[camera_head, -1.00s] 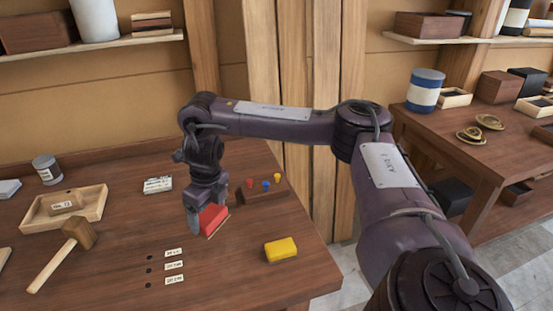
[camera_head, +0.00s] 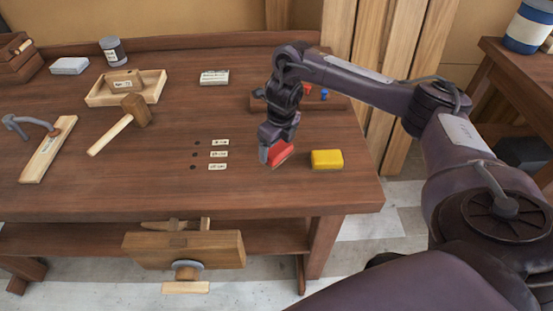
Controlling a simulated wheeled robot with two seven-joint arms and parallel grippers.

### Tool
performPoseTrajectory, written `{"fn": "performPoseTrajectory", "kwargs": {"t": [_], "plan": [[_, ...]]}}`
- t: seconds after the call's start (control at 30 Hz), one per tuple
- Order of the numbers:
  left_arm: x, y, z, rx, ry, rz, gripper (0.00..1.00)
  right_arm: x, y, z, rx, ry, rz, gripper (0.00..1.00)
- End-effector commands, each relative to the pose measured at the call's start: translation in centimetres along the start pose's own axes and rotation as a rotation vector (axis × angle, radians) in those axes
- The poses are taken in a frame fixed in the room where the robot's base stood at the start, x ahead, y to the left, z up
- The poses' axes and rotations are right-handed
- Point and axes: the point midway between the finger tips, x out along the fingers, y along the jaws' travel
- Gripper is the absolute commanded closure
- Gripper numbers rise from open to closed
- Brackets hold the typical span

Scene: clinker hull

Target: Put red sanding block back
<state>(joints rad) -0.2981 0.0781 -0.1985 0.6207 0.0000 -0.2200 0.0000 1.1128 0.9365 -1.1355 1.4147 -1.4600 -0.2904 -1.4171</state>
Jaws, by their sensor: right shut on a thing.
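The red sanding block (camera_head: 283,153) is in my right gripper (camera_head: 272,152), at the right part of the workbench (camera_head: 130,195). My right gripper is shut on it; the fingers hide part of its left side. I cannot tell whether the block touches the bench top. A yellow block (camera_head: 327,159) lies just to its right. A wooden tray (camera_head: 152,92) at the back left holds a wooden block with a label (camera_head: 122,82). My left gripper is not in view.
A mallet (camera_head: 125,122) and a clamp-like tool on a board (camera_head: 48,148) lie at the left. Three labels (camera_head: 218,154) beside dark holes are left of my gripper. A rack with coloured pegs (camera_head: 324,97) stands behind it. The front middle is clear.

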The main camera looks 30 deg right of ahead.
Motion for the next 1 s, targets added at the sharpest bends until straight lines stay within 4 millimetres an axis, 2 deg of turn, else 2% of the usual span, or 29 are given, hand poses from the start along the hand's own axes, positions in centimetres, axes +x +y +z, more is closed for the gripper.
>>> {"fn": "performPoseTrajectory", "kwargs": {"t": [0.3,0.77,0.8,0.93,1.0], "plan": [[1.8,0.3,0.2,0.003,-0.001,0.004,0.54,3.9,0.1,-0.5,0.001,0.001,0.003,0.4],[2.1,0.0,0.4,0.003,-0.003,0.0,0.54,4.6,0.0,-0.6,0.0,-0.001,0.0,0.4],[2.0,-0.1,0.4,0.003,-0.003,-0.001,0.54,4.5,0.0,-0.5,0.0,-0.001,0.0,0.16],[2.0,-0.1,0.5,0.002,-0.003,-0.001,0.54,4.5,0.0,-0.5,0.0,0.0,0.0,0.0],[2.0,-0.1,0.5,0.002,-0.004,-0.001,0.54,4.5,0.0,-0.5,0.0,0.0,0.0,0.0]]}}
